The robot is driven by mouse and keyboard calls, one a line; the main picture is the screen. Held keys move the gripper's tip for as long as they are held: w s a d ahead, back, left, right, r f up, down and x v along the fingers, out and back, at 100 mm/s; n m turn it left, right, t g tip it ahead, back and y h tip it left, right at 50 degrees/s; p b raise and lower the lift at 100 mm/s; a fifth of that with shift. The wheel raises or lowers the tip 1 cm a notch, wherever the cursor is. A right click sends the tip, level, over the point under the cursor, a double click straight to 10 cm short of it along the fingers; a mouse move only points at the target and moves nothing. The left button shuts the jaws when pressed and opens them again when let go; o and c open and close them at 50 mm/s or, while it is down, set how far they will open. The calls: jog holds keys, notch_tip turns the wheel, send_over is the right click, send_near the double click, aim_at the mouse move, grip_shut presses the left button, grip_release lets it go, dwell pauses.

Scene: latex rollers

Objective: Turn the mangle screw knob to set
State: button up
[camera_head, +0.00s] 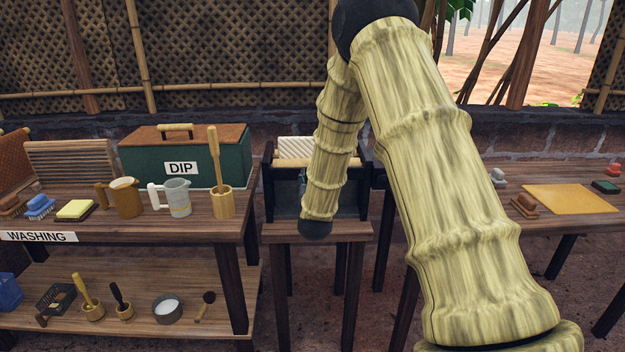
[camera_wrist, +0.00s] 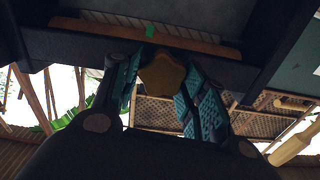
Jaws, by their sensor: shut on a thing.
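The mangle (camera_head: 268,185) stands on a small wooden stand in the middle of the head view, partly hidden behind my arm. The brownish-yellow, star-shaped screw knob (camera_wrist: 163,74) shows in the wrist view, below the dark crossbar of the frame. My gripper (camera_wrist: 160,90) has its teal ribbed fingers on either side of the knob and is shut on it. A small green mark (camera_wrist: 150,29) is on the bar just above the knob. In the head view the knob and fingertips are hidden by my arm.
A bench at left (camera_head: 150,231) holds a green DIP box (camera_head: 150,160), jugs and a wooden pestle in a mortar (camera_head: 221,200). A table at right bears an orange sheet (camera_head: 570,199) and small blocks. Narrow gaps separate the mangle's stand (camera_head: 320,231) from both.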

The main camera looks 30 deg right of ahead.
jog(key=shift+s+f+n, duration=0.1)
jog(key=shift+f+n, duration=0.05)
jog(key=shift+n, duration=0.55)
jog(key=o, duration=1)
jog(key=v, duration=1.2)
jog(key=shift+d, duration=0.1)
